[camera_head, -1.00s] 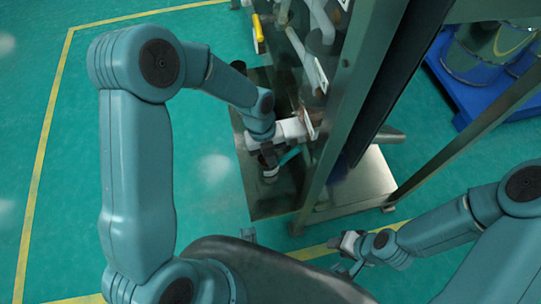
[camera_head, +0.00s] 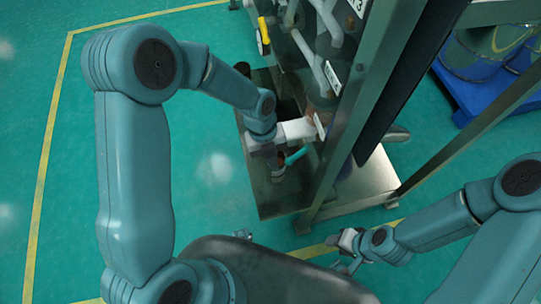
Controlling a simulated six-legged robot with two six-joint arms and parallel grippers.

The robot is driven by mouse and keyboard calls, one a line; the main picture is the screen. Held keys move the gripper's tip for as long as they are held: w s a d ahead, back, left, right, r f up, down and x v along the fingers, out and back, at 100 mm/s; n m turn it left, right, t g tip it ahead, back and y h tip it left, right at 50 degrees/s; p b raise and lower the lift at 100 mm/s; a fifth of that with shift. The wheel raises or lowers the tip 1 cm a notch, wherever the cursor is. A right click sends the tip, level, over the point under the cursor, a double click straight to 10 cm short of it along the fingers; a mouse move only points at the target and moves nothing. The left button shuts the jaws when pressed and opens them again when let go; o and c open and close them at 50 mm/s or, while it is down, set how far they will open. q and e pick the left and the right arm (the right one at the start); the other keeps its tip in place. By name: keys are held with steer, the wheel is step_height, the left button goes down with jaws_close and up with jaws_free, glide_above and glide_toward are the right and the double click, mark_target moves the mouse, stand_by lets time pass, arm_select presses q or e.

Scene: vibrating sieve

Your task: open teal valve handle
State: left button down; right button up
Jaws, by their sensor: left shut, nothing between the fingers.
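The teal valve handle (camera_head: 296,156) is a short bar low on the piping, beside the machine's frame. My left gripper (camera_head: 276,160) is at the handle's left end, seen from above and partly hidden by its own wrist. Its fingers are shut with nothing between them. I cannot tell whether it touches the handle. My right gripper (camera_head: 343,250) hangs low near the yellow floor line, well away from the handle. Its fingers are too small to tell open from shut.
A yellow valve handle (camera_head: 264,31) sits higher on the pipes. A green-grey frame post (camera_head: 345,140) stands right of the teal handle. White tags (camera_head: 332,78) hang on the pipes. A blue pallet (camera_head: 475,98) with drums is at the upper right. Open floor (camera_head: 215,200) lies left.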

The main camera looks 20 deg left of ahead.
arm_select(q)
steer(key=s+a+r+p, duration=0.1)
steer(key=s+a+r, duration=0.2)
steer(key=a+r, duration=0.3)
steer(key=shift+a+r+p, duration=0.4)
steer(key=shift+a, duration=0.5)
